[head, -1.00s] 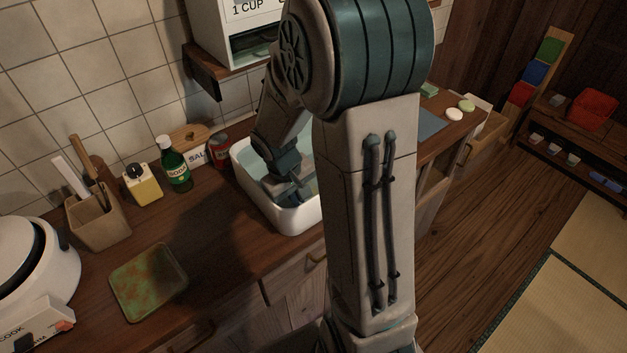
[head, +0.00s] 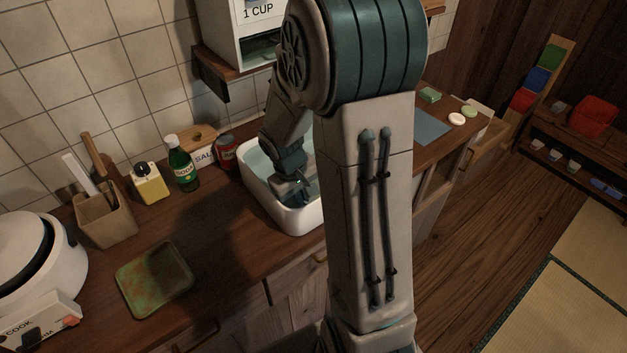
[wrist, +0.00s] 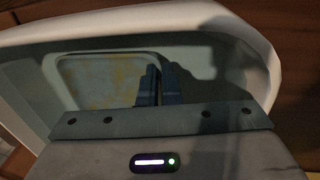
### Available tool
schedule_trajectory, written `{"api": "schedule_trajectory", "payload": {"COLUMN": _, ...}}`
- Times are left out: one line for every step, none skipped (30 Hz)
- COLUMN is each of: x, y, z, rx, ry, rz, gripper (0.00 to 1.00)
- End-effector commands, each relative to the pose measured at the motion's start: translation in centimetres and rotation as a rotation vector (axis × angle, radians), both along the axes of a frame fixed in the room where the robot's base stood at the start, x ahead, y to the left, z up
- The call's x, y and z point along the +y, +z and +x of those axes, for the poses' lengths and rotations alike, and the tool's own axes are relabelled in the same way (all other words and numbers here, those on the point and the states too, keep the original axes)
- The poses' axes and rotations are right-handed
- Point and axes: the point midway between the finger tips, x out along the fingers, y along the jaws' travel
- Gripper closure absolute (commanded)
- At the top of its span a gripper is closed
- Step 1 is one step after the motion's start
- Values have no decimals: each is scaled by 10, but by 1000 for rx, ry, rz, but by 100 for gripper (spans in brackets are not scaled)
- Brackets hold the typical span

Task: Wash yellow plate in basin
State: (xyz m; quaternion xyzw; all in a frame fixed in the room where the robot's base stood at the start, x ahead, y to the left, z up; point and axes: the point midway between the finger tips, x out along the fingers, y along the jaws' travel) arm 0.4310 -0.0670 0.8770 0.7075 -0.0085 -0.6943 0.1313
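The white basin (head: 308,220) stands on the counter with pale water inside, partly hidden behind my arm. My gripper (head: 302,190) reaches down into it. In the wrist view, a pale plate with yellowish-brown stains, the yellow plate (wrist: 95,82), lies inside the basin (wrist: 215,17). My gripper's dark fingers (wrist: 160,85) are close together at the plate's right edge, and its rim appears to be between them. In the head view the plate is hidden.
A green plate with brown stains (head: 155,280) lies on the counter at front left. A rice cooker (head: 35,265) is at far left.

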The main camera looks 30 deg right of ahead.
Motion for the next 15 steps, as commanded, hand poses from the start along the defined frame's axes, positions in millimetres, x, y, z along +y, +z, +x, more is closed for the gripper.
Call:
{"api": "schedule_trajectory", "payload": {"x": -9, "y": 0, "z": 0, "rx": -1, "ry": -10, "rz": 2, "gripper": 100}}
{"api": "schedule_trajectory", "payload": {"x": -13, "y": 0, "z": 1, "rx": 0, "ry": -13, "rz": 3, "gripper": 100}}
{"api": "schedule_trajectory", "payload": {"x": -17, "y": 0, "z": 0, "rx": 0, "ry": -15, "rz": 3, "gripper": 100}}
{"api": "schedule_trajectory", "payload": {"x": -19, "y": 0, "z": 0, "rx": 0, "ry": -16, "rz": 4, "gripper": 100}}
{"api": "schedule_trajectory", "payload": {"x": -20, "y": 0, "z": 0, "rx": -1, "ry": -17, "rz": 4, "gripper": 100}}
{"api": "schedule_trajectory", "payload": {"x": -22, "y": 0, "z": 0, "rx": -1, "ry": -18, "rz": 4, "gripper": 100}}
{"api": "schedule_trajectory", "payload": {"x": -22, "y": 0, "z": 0, "rx": -1, "ry": -18, "rz": 5, "gripper": 100}}
{"api": "schedule_trajectory", "payload": {"x": -22, "y": 0, "z": 0, "rx": -1, "ry": -18, "rz": 5, "gripper": 100}}
{"api": "schedule_trajectory", "payload": {"x": -23, "y": 0, "z": 0, "rx": -1, "ry": -18, "rz": 5, "gripper": 100}}
{"api": "schedule_trajectory", "payload": {"x": -23, "y": 0, "z": 0, "rx": -1, "ry": -19, "rz": 5, "gripper": 100}}
{"api": "schedule_trajectory", "payload": {"x": -23, "y": 0, "z": 0, "rx": -1, "ry": -19, "rz": 5, "gripper": 100}}
{"api": "schedule_trajectory", "payload": {"x": -23, "y": 0, "z": 0, "rx": -1, "ry": -18, "rz": 5, "gripper": 100}}
{"api": "schedule_trajectory", "payload": {"x": -22, "y": -1, "z": 0, "rx": -1, "ry": -17, "rz": 5, "gripper": 100}}
{"api": "schedule_trajectory", "payload": {"x": -20, "y": -1, "z": 0, "rx": 0, "ry": -16, "rz": 4, "gripper": 100}}
{"api": "schedule_trajectory", "payload": {"x": -17, "y": -1, "z": 0, "rx": -1, "ry": -15, "rz": 4, "gripper": 100}}
